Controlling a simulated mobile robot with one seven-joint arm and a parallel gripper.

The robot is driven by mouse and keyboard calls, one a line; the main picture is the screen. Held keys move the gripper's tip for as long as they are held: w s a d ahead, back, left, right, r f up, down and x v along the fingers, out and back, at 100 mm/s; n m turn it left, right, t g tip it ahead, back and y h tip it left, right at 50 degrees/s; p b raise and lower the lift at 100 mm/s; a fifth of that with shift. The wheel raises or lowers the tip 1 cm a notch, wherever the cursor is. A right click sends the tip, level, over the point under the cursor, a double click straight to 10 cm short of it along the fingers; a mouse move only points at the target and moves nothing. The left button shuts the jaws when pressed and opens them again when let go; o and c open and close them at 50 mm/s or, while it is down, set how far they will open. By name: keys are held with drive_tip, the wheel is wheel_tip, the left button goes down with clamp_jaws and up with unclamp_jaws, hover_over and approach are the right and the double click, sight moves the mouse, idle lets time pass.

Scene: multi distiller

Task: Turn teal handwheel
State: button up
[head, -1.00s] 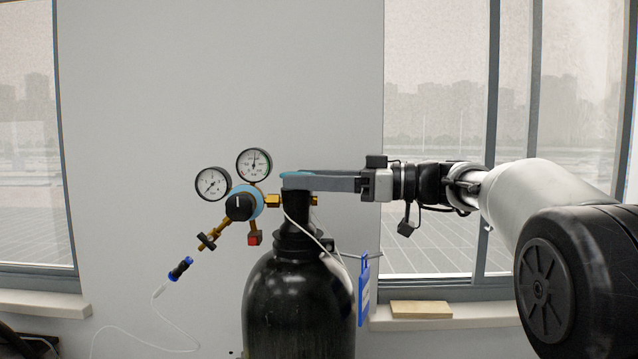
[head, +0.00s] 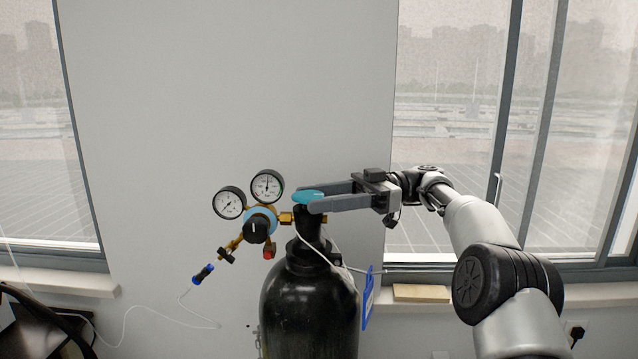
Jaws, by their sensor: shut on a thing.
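The teal handwheel (head: 306,196) sits on top of the valve of a black gas cylinder (head: 308,305). My gripper (head: 318,200) comes in from the right, with its long grey fingers shut on the handwheel. One finger lies on the near side, and the far one reaches behind the wheel. The near finger hides part of the wheel's right side. The wheel looks level.
A regulator (head: 260,224) with a black knob and two round gauges (head: 267,186) joins the valve on the left. A blue tag (head: 368,298) hangs at the cylinder's right. A thin white hose runs left. A wooden block (head: 421,293) lies on the right windowsill.

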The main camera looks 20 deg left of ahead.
idle(0.3)
drive_tip(key=o, duration=0.9)
drive_tip(key=shift+c, duration=0.2)
